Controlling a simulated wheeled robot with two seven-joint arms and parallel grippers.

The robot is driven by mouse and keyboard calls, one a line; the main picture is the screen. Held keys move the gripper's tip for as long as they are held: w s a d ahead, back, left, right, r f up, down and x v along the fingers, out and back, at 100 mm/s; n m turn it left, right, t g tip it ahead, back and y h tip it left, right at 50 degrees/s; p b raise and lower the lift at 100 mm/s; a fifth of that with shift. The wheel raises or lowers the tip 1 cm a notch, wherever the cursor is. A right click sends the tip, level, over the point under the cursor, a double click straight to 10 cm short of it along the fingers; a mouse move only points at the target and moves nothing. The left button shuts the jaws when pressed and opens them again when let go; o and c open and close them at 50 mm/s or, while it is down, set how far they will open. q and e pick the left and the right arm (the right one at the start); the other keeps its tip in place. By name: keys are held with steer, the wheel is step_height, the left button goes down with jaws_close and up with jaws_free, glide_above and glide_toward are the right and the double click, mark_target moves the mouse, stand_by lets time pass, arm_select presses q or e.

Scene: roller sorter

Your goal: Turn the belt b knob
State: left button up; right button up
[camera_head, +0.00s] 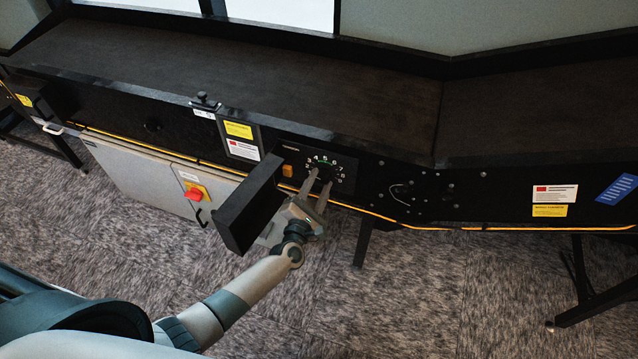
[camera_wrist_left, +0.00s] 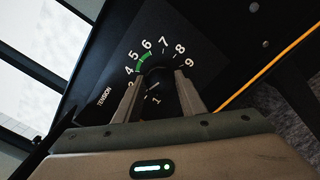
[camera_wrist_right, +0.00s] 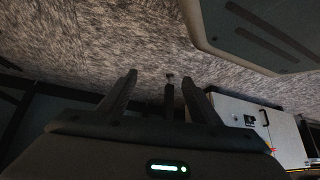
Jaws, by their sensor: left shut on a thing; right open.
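A round dark knob (camera_head: 325,172) sits on the black front panel of the conveyor, ringed by a numbered scale with a green band near 5. In the left wrist view the knob (camera_wrist_left: 157,76) is between my fingers, and the scale beside it is labelled TENSION. My left gripper (camera_head: 317,181) is shut on the knob, with one finger on each side. The fingers hide much of the knob, and I cannot tell where its pointer stands. My right gripper (camera_wrist_right: 160,80) is open and empty above the carpet in the right wrist view.
An orange button (camera_head: 287,170) is left of the dial. A black box (camera_head: 245,208) juts out close to my left gripper. A grey cabinet (camera_head: 135,170) with a red switch (camera_head: 194,193) is further left. Conveyor legs (camera_head: 363,242) stand below the panel.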

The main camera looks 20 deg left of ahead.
arm_select(q)
steer(key=shift+m, duration=0.7)
steer(key=m, duration=0.3)
steer(key=shift+m, duration=0.3)
steer(key=m+p, duration=0.1)
steer(key=m, duration=0.7)
steer(key=shift+p, duration=0.35)
steer(key=m, duration=0.2)
steer(key=shift+m, duration=0.4)
steer(key=m+p, duration=0.1)
steer(key=m, duration=0.2)
steer(key=shift+f+m, duration=0.1)
steer(key=shift+m, duration=1)
arm_select(e)
steer(key=s+d+f+g+h, duration=0.1)
steer(key=s+d+f+g, duration=0.2)
steer(key=s, duration=0.6)
steer(key=shift+s+d+f, duration=0.15)
steer(key=shift+d+f, duration=0.05)
steer(key=shift+d, duration=0.25)
